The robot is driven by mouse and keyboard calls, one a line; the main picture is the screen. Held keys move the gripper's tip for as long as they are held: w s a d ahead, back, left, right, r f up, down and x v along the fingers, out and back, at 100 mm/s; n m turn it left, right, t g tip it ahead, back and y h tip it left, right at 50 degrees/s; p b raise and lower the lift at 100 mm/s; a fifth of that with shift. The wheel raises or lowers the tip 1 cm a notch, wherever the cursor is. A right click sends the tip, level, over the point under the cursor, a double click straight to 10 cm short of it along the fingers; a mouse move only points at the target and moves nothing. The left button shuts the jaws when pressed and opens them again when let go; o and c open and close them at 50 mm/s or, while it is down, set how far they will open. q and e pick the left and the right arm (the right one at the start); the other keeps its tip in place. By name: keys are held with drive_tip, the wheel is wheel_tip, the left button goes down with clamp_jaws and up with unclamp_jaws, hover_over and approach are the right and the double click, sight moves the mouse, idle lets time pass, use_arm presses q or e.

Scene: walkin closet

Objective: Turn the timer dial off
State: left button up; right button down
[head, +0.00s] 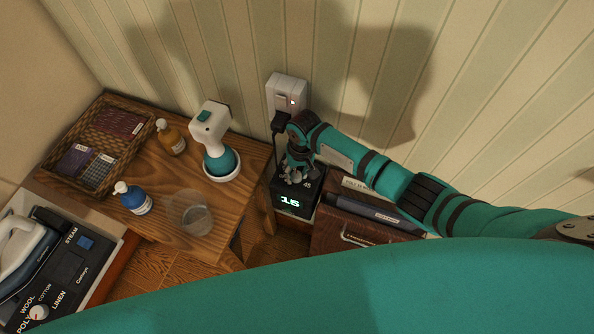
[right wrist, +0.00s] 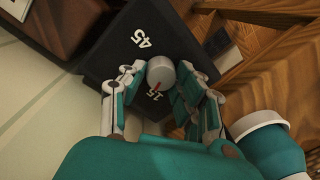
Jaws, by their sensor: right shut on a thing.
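The timer is a black box (head: 291,203) with a glowing green readout that looks like 15, standing between the wooden table and a brown case. Its dial (right wrist: 161,73) is a grey-white knob with a red pointer line, on a face marked 45 and 15 in the right wrist view. The pointer is toward the 15 mark. My right gripper (right wrist: 168,85) has its fingers on both sides of the knob, shut on it. In the head view my right gripper (head: 297,170) covers the dial. My left gripper is in neither view.
A wall outlet (head: 287,92) with a black plug is behind the timer. A teal and white device (head: 215,140), bottles, a clear cup (head: 190,213) and a wicker tray (head: 143,133) are on the table at left. A brown case (head: 335,232) stands right of the timer.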

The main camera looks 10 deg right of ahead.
idle(0.4)
drive_tip(key=c, duration=1)
unclamp_jaws()
drive_tip(key=shift+o, duration=0.2)
